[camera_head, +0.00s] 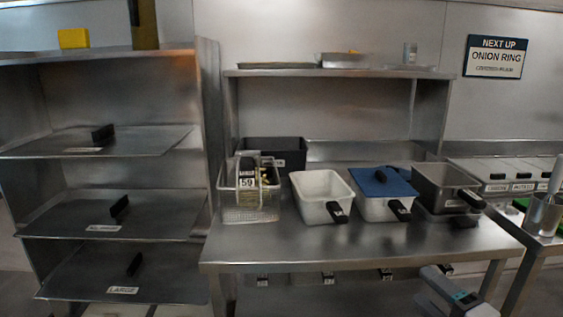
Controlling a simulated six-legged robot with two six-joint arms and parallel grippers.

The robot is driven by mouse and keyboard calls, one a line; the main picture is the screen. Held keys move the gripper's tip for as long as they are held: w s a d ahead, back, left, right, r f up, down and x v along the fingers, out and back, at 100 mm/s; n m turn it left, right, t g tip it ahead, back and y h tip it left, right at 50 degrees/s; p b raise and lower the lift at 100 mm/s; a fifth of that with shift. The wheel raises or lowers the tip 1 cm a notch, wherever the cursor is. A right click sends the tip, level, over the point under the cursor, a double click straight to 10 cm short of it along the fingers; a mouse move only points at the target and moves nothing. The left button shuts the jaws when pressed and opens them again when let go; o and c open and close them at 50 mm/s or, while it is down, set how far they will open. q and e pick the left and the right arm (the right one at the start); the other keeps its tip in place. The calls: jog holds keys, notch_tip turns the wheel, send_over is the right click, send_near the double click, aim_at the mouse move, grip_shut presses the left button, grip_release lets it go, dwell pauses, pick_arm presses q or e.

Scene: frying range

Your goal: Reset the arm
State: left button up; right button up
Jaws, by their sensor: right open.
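My right gripper (447,291) shows at the bottom right, low in front of the steel table (300,251). It is open, and I see nothing between its fingers. It is apart from the pans and the basket on the table. Most of my right arm is out of the picture. My left gripper is not in view.
On the table stand a wire basket (250,203) marked 59, a white pan (320,190), a blue-lidded pan (385,183) and a steel pan (438,184), with handles toward me. A tray rack (205,150) stands left. A steel cup (542,214) stands right. The table's front strip is clear.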

jog(key=s+a+f+m+g+p, duration=0.4)
jog(key=a+f, duration=0.3)
jog(key=f, duration=0.4)
jog(key=s+a+f+m+g+p, duration=0.1)
jog(key=a+f+m+g+p, duration=0.5)
jog(key=f, duration=0.5)
jog(key=s+f+m+g+h, duration=0.1)
jog(key=s+f+m+g, duration=0.2)
jog(key=s+f+m, duration=0.2)
jog(key=s+a+f+m+g+h+p, duration=0.1)
jog(key=s+f+m+g, duration=0.2)
jog(key=s+m, duration=0.6)
jog(key=s+f, duration=0.2)
jog(key=s, duration=0.1)
jog(key=shift+a+f+m+g, duration=0.15)
jog(key=shift+a+m+g, duration=0.1)
jog(key=shift+m+g, duration=0.05)
